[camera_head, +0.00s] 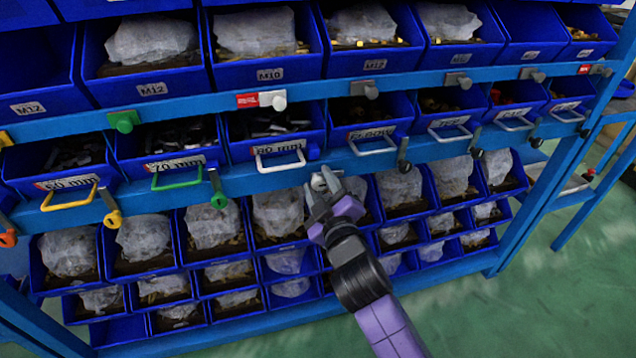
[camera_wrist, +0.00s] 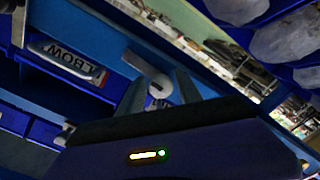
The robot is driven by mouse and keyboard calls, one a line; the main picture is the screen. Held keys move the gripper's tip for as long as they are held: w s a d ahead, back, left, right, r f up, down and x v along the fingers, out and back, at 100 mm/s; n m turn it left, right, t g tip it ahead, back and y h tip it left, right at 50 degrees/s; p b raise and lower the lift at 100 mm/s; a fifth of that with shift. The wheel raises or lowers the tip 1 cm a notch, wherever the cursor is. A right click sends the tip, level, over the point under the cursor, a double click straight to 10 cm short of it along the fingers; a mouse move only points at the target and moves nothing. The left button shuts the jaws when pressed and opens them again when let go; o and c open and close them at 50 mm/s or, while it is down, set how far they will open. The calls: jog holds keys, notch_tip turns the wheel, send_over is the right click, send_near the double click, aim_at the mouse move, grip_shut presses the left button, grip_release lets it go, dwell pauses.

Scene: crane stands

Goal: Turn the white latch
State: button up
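The white latch (camera_head: 318,183) is on the blue rail under the middle row of bins, right of the white bin handle (camera_head: 279,159). My gripper (camera_head: 322,180) is right at this latch, with its two grey fingers spread apart. In the wrist view, the white latch (camera_wrist: 158,86) shows between the two open fingertips (camera_wrist: 158,92), with its round knob facing me and an arm reaching up to the left. A gap seems to show between latch and fingers; whether either finger touches it I cannot tell. Part of the latch is hidden by my fingers in the head view.
Another white latch (camera_head: 273,99) sits on the upper rail beside a red label. Along the lower rail are a green latch (camera_head: 217,192), a yellow latch (camera_head: 112,212) and a dark grey latch (camera_head: 403,158). Bin handles stick out above. Green floor (camera_head: 530,290) is open at right.

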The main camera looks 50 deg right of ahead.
jog(key=shift+o, duration=0.5)
jog(key=v, duration=0.7)
jog(key=shift+s+a+b, duration=0.2)
jog(key=shift+s+b, duration=0.15)
jog(key=shift+b, duration=0.1)
